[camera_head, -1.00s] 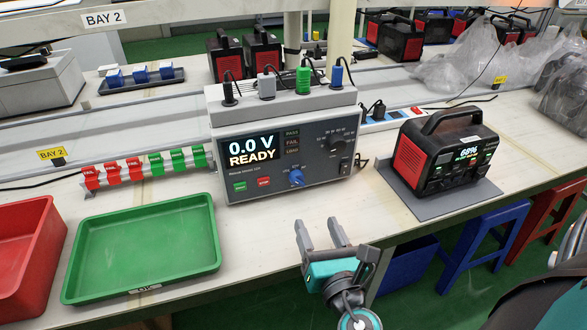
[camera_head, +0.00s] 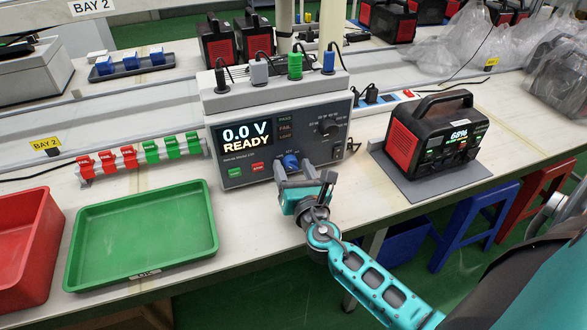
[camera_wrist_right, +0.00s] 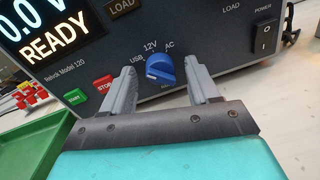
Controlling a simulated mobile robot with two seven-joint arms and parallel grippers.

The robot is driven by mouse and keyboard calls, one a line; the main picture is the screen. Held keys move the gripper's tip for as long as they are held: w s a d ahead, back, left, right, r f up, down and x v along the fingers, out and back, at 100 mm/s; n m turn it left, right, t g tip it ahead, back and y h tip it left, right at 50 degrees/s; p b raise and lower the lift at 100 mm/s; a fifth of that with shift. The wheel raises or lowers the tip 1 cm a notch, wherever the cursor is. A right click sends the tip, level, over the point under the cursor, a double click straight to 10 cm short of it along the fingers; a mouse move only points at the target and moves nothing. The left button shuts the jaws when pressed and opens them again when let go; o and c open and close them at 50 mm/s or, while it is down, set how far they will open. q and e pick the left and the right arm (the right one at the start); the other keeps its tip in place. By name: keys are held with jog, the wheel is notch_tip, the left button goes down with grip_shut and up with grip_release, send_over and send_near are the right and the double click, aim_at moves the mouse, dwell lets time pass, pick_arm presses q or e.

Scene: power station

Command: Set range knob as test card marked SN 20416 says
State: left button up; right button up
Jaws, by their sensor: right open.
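The tester (camera_head: 250,130) stands mid-bench; its screen reads "0.0 V READY". Its blue range knob (camera_head: 290,162) is low on the front panel. In the right wrist view the knob (camera_wrist_right: 160,70) has USB, 12V and AC marks around it; its white pointer line is on the left side, toward USB. My right gripper (camera_head: 294,173) is open at the panel, and its fingers (camera_wrist_right: 161,84) stand left and right of the knob, apart from it. The black power station (camera_head: 437,140) shows 68% on the right. No test card marked SN 20416 is readable. My left gripper is out of view.
The green START (camera_wrist_right: 75,97) and red STOP (camera_wrist_right: 103,83) buttons sit left of the knob, STOP close to the left finger. A green tray (camera_head: 140,235) and red bin (camera_head: 25,245) stand at left. Red and green tags (camera_head: 140,155) line a rail.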

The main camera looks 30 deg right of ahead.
jog(key=c, duration=1)
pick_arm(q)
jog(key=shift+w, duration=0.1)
pick_arm(e)
jog(key=shift+m, duration=0.4)
jog(key=m+b, duration=0.1)
jog(key=m, duration=0.1)
jog(key=shift+m, duration=1.6)
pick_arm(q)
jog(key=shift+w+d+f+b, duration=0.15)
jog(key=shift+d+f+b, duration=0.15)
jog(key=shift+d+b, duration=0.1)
pick_arm(e)
jog(key=shift+r+m, duration=0.1)
jog(key=shift+m, duration=1.2)
